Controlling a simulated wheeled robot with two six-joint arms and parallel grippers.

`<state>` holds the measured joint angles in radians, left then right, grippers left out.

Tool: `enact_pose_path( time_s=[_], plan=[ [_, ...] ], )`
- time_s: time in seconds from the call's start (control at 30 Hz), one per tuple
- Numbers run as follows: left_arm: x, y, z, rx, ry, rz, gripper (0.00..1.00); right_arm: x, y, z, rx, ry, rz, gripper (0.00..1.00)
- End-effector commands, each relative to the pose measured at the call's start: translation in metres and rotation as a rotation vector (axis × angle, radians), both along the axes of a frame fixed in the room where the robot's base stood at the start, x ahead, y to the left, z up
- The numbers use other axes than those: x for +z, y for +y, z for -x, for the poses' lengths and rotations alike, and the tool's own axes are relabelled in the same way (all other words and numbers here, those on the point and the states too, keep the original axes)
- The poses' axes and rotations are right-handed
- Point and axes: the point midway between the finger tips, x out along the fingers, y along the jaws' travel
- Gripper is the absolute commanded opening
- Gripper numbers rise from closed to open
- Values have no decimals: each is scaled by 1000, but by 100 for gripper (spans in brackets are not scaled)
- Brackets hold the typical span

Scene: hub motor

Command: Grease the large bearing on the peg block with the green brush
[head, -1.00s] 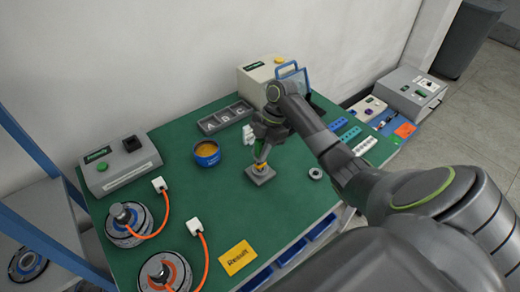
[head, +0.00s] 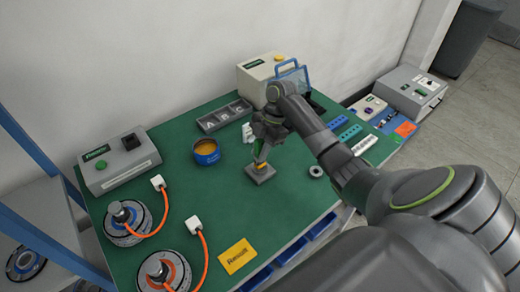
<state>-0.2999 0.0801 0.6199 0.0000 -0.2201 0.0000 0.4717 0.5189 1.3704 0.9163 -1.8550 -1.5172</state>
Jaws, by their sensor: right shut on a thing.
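My right gripper (head: 265,138) is shut on the green brush (head: 257,149) and points down over the peg block. The peg block (head: 260,175) is a small grey square on the green table. The brush's lower end, with some yellow near it, is at the top of the peg block; whether it touches cannot be told. The large bearing on the block is too small and covered to make out. A blue tub (head: 206,152) of amber grease stands to the left. My left gripper is not in view.
A grey ring (head: 316,172) lies right of the block. Two hub motors (head: 128,222) with orange cables stand at the left. A yellow card (head: 238,256) lies at the front. A grey divided tray (head: 225,115) and a beige machine (head: 258,78) are behind.

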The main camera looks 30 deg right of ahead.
Motion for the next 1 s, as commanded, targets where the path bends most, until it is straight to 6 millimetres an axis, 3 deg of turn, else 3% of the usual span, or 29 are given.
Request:
enact_pose_path(
  time_s=[0.77, 1.0],
  plan=[
    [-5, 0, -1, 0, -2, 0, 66, -9, 0, 0, 2, 0, 0, 3],
    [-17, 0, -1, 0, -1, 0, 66, -11, 0, -1, 117, -1, 0, 3]
  ],
)
